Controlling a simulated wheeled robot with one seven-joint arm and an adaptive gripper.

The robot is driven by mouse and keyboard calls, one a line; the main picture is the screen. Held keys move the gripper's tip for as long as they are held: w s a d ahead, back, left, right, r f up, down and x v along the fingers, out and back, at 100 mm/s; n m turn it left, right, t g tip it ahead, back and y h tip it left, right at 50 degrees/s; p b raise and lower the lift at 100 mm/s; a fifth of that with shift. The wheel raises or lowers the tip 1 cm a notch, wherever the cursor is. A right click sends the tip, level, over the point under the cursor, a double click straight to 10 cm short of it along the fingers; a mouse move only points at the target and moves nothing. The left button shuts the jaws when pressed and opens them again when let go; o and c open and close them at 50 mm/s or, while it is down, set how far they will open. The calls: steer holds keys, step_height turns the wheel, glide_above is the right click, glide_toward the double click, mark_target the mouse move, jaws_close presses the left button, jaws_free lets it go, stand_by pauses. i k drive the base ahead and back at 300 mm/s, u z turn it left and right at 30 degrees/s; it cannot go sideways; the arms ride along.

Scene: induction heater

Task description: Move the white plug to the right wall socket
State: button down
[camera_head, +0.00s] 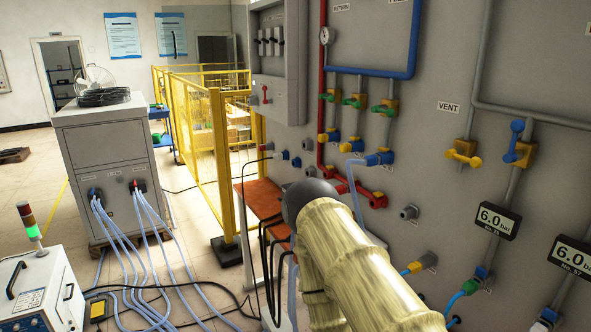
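On the grey wall there is a short row of small round fittings that look like sockets. A small white plug-like piece (277,155) is at the left of this row, with a dark cable running left from it. Beside it is a blue socket (296,162), and a grey round fitting (310,171) is farther right. They are too small to tell exactly how the plug is seated. My arm, in a pale yellow sleeve with a dark rounded joint, reaches up from the bottom toward this wall. My gripper does not show; it is hidden beyond the arm.
An orange-topped table (258,197) stands below the sockets, with dark cables hanging near it. A yellow fence (218,150) is behind it. Red pipes (321,120) and valves cover the wall at right.

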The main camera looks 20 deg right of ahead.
mark_target(278, 157)
steer(key=u, duration=0.7)
steer(key=i, duration=0.5)
steer(key=z, duration=1.45)
steer(key=i, duration=0.5)
steer(key=z, duration=0.1)
steer(key=k, duration=0.65)
steer(key=u, duration=0.4)
steer(key=i, duration=0.85)
steer(key=u, duration=0.45)
